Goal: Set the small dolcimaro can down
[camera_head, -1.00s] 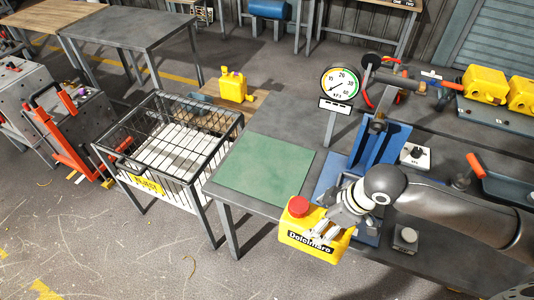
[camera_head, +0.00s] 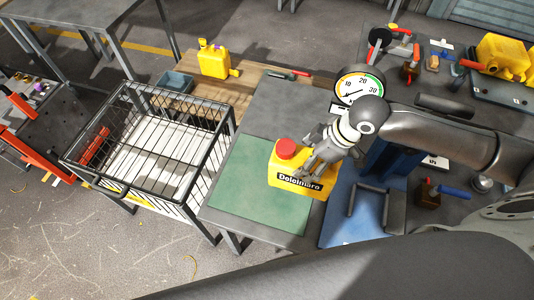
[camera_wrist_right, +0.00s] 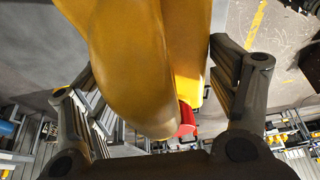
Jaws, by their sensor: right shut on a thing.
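The small yellow dolcimaro can (camera_head: 296,178) has a red cap and a black label reading "Dolcimaro". In the head view it is upright over the right part of the green mat (camera_head: 254,193); I cannot tell whether its base touches. My right gripper (camera_head: 318,163) is shut on the can from its upper right side. In the right wrist view the yellow can (camera_wrist_right: 140,60) fills the middle between the two fingers of my right gripper (camera_wrist_right: 155,95), with its red cap (camera_wrist_right: 187,120) below. My left gripper is not in view.
A wire basket (camera_head: 207,127) stands left of the mat. Another yellow can (camera_head: 214,62) stands on a wooden surface behind. A dial scale (camera_head: 359,86) and a blue stand (camera_head: 352,222) are to the right. The mat's left and front parts are clear.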

